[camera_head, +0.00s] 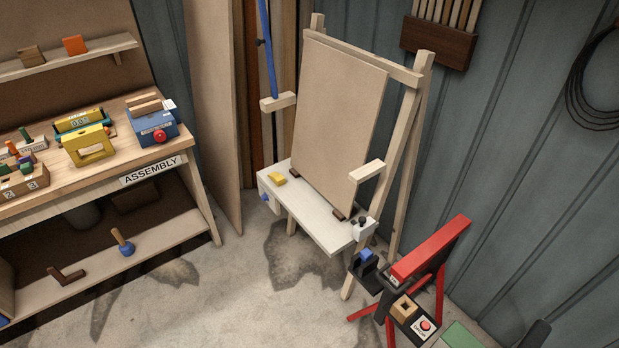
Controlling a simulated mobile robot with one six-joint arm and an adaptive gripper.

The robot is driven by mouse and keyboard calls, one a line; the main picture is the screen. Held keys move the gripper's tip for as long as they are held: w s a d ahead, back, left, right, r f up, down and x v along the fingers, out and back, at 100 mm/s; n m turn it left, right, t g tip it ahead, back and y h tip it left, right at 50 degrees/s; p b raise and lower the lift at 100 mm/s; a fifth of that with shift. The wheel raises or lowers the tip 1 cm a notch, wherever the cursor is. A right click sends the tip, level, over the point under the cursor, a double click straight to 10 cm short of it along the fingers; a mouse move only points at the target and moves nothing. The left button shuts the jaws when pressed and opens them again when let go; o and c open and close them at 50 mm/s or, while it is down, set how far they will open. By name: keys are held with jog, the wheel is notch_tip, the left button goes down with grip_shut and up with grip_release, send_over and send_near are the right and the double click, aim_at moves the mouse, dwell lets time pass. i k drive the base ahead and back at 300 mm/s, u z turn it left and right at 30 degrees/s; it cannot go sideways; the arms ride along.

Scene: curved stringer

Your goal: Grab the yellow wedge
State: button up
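The yellow wedge (277,178) is a small yellow block. It lies on the left end of the pale bench top (315,218) of a wooden easel-like stand, to the left of a large upright tan panel (338,122). Nothing covers it in the head view. A larger yellow piece with a slot (89,146) sits on the assembly table at the left. My gripper is not in view.
The assembly table (188,151) at the left carries several blocks and a blue box (153,127). A red-legged stand (440,290) with a red beam is at the lower right. Concrete floor (220,290) lies clear between them.

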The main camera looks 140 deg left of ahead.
aim_at(277, 179)
jog(key=u, duration=5.45)
jog(key=k, duration=0.2)
jog(key=z, duration=0.7)
